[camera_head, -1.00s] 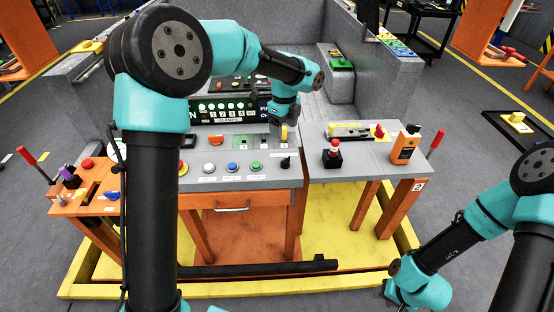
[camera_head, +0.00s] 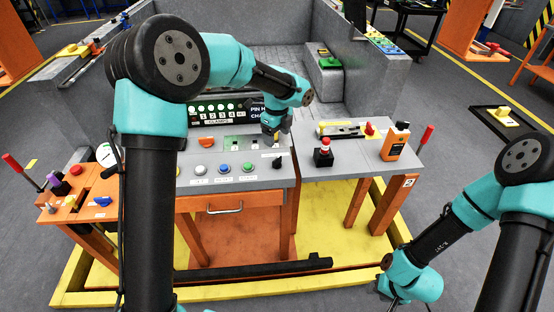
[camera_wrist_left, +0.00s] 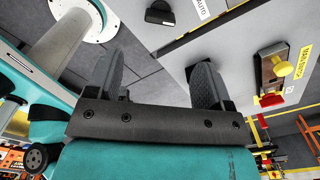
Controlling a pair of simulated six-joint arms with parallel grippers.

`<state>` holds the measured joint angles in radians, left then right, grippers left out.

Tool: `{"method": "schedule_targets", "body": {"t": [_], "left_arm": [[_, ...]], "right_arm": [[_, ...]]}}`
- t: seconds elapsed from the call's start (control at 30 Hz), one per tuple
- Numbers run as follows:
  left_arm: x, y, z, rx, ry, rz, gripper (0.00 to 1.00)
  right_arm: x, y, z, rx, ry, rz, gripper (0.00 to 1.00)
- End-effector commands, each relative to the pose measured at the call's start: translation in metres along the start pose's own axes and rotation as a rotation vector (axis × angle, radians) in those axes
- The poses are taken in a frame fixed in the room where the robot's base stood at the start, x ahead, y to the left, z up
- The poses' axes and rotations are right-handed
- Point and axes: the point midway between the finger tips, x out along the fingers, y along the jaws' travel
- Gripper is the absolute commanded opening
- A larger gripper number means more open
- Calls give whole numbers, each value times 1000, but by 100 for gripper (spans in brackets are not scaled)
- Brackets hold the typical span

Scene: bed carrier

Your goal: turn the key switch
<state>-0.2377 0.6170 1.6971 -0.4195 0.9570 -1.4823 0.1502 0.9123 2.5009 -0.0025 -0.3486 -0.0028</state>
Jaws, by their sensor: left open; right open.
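A small black switch knob (camera_head: 277,163) stands on the right end of the grey console (camera_head: 214,183) in the head view. I take it for the key switch, but no key can be made out. My left gripper (camera_head: 270,142) is just behind and above the knob, apart from it. In the left wrist view this gripper (camera_wrist_left: 157,75) has its two fingers wide apart with nothing between them. A black knob (camera_wrist_left: 160,13) beside an "AUTO" label lies beyond the fingers there. Another dark part shows behind the right finger. My right gripper (camera_head: 408,297) is low at the right, away from the console, empty.
White, blue and green buttons (camera_head: 224,168) line the console left of the knob.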

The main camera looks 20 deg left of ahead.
Motion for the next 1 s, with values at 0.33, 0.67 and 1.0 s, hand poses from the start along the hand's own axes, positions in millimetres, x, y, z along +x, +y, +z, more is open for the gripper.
{"method": "schedule_targets", "body": {"t": [0.33, 0.67, 1.0], "left_arm": [[61, 1, 0, 0, 0, 3, 74], [107, 0, 0, -1, 0, 1, 74], [114, 0, 0, 0, -1, -1, 74]], "right_arm": [[0, 0, 0, 0, 0, 0, 43], [0, 0, 0, 0, 0, 0, 43], [0, 0, 0, 0, 0, 0, 43]]}}
